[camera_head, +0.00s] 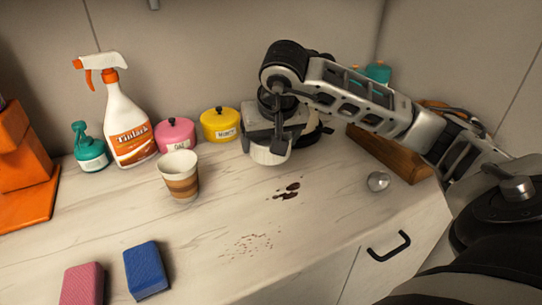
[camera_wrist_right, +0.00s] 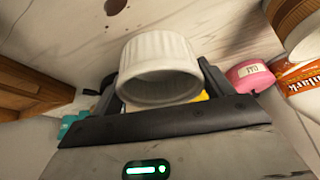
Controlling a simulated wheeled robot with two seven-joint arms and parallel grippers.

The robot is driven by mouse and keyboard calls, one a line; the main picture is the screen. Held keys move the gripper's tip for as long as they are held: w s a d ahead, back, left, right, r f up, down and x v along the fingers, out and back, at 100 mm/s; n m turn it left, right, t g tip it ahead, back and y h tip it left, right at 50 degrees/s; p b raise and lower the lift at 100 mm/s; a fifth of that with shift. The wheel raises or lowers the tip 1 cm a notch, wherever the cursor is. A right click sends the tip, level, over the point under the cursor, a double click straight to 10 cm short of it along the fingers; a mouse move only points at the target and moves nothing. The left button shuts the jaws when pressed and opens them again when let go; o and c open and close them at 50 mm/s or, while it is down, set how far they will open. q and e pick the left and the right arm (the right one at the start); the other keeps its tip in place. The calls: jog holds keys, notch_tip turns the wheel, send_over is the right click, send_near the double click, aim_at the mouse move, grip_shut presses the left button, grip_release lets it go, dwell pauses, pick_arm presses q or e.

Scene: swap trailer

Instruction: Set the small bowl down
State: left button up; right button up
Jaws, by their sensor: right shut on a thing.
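The small bowl is white and ribbed. In the head view the bowl (camera_head: 268,153) shows just under my right gripper (camera_head: 272,137), near the back of the counter (camera_head: 120,213). In the right wrist view the bowl (camera_wrist_right: 158,66) sits between the two fingers of my right gripper (camera_wrist_right: 163,88), with its opening facing the camera. My right gripper is shut on the bowl. I cannot tell whether the bowl touches the counter. The gripper hides part of the bowl in the head view. My left gripper is not in view.
A striped cup (camera_head: 180,178) stands left of the bowl. Pink (camera_head: 176,136) and yellow (camera_head: 220,126) jars and a spray bottle (camera_head: 128,125) stand behind. Dark spots (camera_head: 287,191) lie in front. A wooden box (camera_head: 390,152) and a clear knob-like thing (camera_head: 378,181) are right.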

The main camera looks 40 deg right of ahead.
aim_at(272, 169)
jog(key=f, duration=0.1)
jog(key=w+d+f, duration=0.2)
jog(key=shift+f, duration=0.15)
jog(key=shift+w+d+f+p, duration=0.1)
jog(key=shift+f+p, duration=0.1)
jog(key=shift+f, duration=0.7)
jog(key=shift+d+f+p, duration=0.1)
jog(key=shift+f+p, duration=0.05)
jog(key=shift+f, duration=0.7)
jog(key=shift+f, duration=0.25)
jog(key=o, duration=1.1)
jog(key=shift+r, duration=0.1)
jog(key=shift+c, duration=0.2)
